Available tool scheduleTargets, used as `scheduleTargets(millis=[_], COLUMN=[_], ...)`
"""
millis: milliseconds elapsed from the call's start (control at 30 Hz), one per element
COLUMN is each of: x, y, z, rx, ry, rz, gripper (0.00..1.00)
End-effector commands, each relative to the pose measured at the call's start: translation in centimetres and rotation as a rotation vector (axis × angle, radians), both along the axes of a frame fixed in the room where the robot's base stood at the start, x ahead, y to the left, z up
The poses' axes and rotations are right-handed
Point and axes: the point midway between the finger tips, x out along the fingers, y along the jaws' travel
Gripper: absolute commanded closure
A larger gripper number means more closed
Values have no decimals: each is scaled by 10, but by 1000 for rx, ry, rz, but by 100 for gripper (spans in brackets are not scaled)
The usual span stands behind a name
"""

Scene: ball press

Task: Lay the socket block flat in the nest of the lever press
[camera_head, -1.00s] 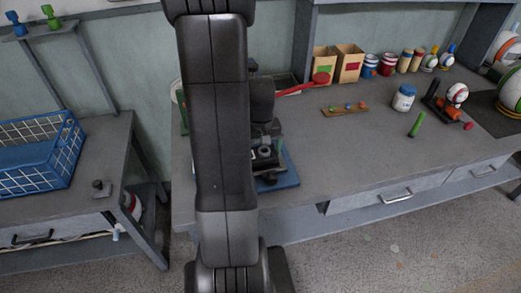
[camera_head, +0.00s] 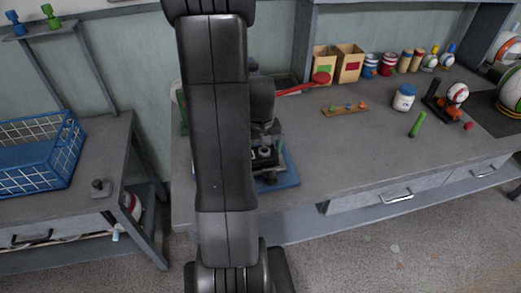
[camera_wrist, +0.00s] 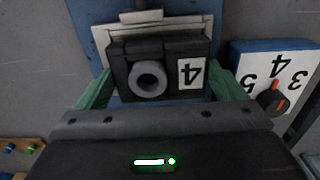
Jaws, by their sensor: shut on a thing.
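The socket block, black with a grey ring and a white "4" label, shows in the wrist view (camera_wrist: 122,70) between the green fingers of my gripper (camera_wrist: 160,88). My gripper is shut on it. The block is over a pale metal plate (camera_wrist: 103,36) on the blue base (camera_wrist: 88,14), seemingly the nest of the lever press. I cannot tell whether the block touches the plate. In the head view, the block's ring (camera_head: 265,152) shows just right of my arm, above the blue base (camera_head: 291,172). My arm hides much of the press; its red lever (camera_head: 296,88) reaches right.
A numbered box with a dial (camera_wrist: 275,75) stands right of the block in the wrist view. The bench between is clear.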

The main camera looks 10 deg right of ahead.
Motion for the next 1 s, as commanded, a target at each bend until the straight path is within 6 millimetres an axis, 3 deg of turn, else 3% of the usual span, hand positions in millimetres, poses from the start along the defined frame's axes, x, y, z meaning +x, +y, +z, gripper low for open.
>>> scheduleTargets(millis=[567, 600, 633, 1000], x=[0, 0, 0, 0], y=[0, 0, 0, 0], z=[-16, -15, -15, -8], rx=[0, 0, 0, 0], ry=[0, 0, 0, -2], rz=[0, 0, 0, 0], gripper=[34, 8, 2, 0])
